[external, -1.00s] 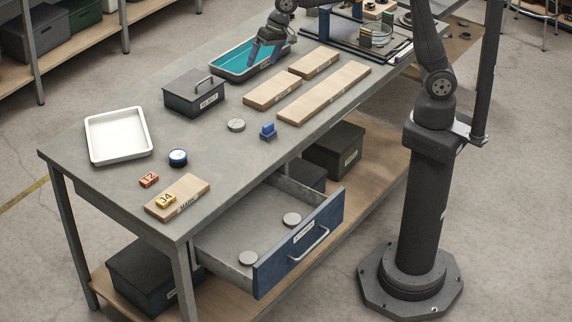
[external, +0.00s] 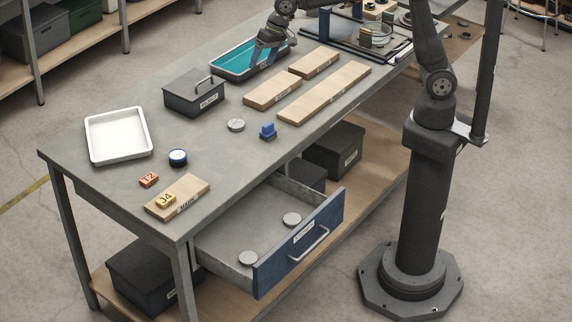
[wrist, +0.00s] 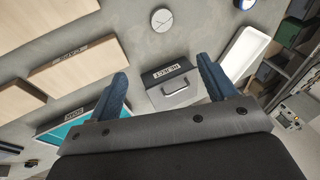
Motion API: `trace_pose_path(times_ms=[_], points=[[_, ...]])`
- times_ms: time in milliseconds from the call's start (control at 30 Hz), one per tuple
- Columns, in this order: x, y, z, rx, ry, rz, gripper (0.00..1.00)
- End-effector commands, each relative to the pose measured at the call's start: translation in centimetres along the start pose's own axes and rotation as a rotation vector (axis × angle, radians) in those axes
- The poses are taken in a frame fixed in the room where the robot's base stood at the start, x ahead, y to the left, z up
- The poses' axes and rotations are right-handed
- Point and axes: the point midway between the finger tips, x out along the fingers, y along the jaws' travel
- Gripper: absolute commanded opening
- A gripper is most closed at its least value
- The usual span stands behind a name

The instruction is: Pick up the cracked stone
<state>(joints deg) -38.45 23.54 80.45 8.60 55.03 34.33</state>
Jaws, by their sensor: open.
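A round grey stone (external: 236,125) lies on the bench between the black lidded box and the small blue block. In the wrist view the same stone (wrist: 162,20) shows dark lines like cracks across its top. My gripper (external: 262,58) is over the teal-lined tray, well away from the bench stone. In the wrist view my gripper (wrist: 163,74) is open, its blue fingers wide apart with nothing held.
The black handled box (external: 194,93) stands between the teal tray (external: 228,72) and the white tray (external: 118,136). Wooden boards (external: 325,92) lie right of the teal tray. A small blue block (external: 268,131) stands close to the bench stone. The blue-fronted drawer (external: 300,243) juts out.

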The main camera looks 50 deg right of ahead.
Motion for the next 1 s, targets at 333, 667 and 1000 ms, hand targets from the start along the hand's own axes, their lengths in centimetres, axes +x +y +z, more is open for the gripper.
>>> trace_pose_path(times_ms=[333,667,1000], points=[[5.6,-2.9,2.1,-0.506,0.087,0.16,0.76],[11.6,-2.1,1.4,-0.529,0.09,0.169,0.76],[17.0,-1.5,0.7,-0.527,0.092,0.167,0.76]])
